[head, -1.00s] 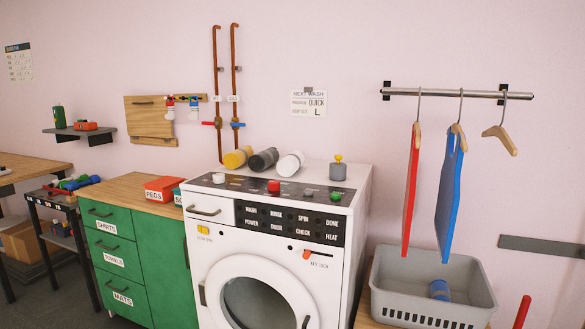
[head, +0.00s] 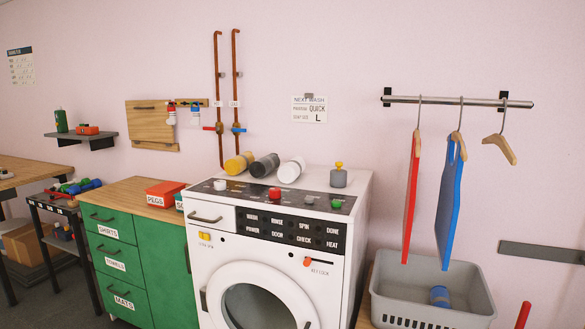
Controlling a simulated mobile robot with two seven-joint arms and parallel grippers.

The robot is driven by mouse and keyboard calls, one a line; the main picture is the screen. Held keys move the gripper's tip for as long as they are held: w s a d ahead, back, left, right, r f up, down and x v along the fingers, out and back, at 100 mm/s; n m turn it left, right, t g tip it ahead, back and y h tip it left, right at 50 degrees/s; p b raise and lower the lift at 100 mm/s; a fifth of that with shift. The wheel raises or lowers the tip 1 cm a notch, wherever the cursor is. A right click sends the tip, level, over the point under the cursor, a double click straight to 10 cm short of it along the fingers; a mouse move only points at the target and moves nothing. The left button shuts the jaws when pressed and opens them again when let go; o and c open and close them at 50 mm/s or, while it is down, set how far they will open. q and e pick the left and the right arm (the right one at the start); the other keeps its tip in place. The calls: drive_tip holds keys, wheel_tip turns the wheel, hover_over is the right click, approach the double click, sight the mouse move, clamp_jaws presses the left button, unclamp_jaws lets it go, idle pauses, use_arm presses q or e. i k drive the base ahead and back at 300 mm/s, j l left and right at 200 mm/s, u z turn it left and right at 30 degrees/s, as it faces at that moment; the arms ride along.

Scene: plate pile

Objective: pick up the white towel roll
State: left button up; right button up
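The white towel roll (head: 290,171) lies on its side on top of the washing machine (head: 354,186), near the back. It has a grey band at its upper end. A black roll with a grey band (head: 264,165) and a yellow roll with a grey band (head: 239,166) lie in a row to its left. Neither of my grippers shows in the head view.
A grey bottle with a yellow cap (head: 339,177) stands right of the white roll. Knobs line the machine's front panel. A grey basket (head: 388,284) with a blue roll (head: 440,296) sits at the right, below hanging red (head: 411,200) and blue (head: 449,205) boards.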

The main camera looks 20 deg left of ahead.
sight(288, 173)
drive_tip(key=i+j+z, duration=0.4)
drive_tip(key=j, duration=0.3)
drive_tip(key=i+j+z, duration=0.2)
drive_tip(key=i+j, duration=0.05)
drive_tip(key=j, duration=0.1)
